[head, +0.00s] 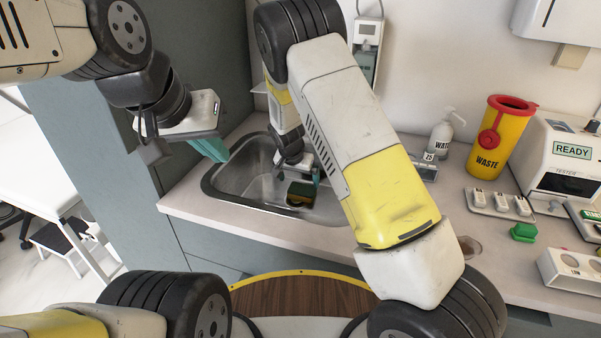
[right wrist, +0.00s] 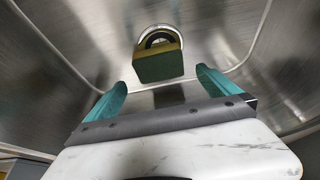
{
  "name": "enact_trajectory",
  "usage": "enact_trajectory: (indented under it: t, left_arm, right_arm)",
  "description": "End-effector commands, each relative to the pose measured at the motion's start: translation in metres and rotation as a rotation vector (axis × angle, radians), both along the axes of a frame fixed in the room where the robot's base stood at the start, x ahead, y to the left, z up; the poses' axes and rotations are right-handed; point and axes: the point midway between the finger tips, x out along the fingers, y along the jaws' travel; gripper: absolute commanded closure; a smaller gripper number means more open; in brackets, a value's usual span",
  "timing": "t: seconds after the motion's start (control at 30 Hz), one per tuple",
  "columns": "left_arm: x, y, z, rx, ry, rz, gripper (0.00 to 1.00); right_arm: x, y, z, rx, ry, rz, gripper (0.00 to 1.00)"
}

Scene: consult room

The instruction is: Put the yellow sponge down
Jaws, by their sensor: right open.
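The yellow sponge (head: 300,195) lies in the metal sink (head: 232,180). In the right wrist view the sponge (right wrist: 160,66) shows a dark green face and a yellow edge, beside the round drain (right wrist: 160,33). My right gripper (right wrist: 161,84) is open, its teal fingers apart and empty, with the sponge beyond the fingertips. In the head view my right gripper (head: 302,172) is down in the sink by the sponge, partly hidden by its own arm. My left gripper (head: 211,149) hangs by the sink's left edge; its finger gap cannot be made out.
The counter right of the sink holds a soap bottle (head: 443,134), a yellow waste bin (head: 498,138), a tester (head: 562,160) and a green block (head: 523,232). A dispenser (head: 367,48) hangs on the wall behind. The sink walls closely surround my right gripper.

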Motion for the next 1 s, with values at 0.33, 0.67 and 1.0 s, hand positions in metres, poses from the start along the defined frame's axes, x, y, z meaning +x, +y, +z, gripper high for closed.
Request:
enact_trajectory:
  t: [0.33, 0.67, 1.0]
  left_arm:
    - [0.000, 0.000, 0.000, 0.000, 0.000, 0.000, 1.00]
    - [0.000, 0.000, 0.000, 0.000, 0.000, 0.000, 1.00]
    - [0.000, 0.000, 0.000, 0.000, 0.000, 0.000, 1.00]
  right_arm:
    - [-0.016, 0.004, 0.044, 0.003, 0.000, 0.000, 0.00]
    - [-0.063, -0.047, 0.147, 0.145, 0.033, 0.025, 0.00]
    - [-0.176, -0.113, 0.268, 0.254, -0.032, 0.182, 0.00]
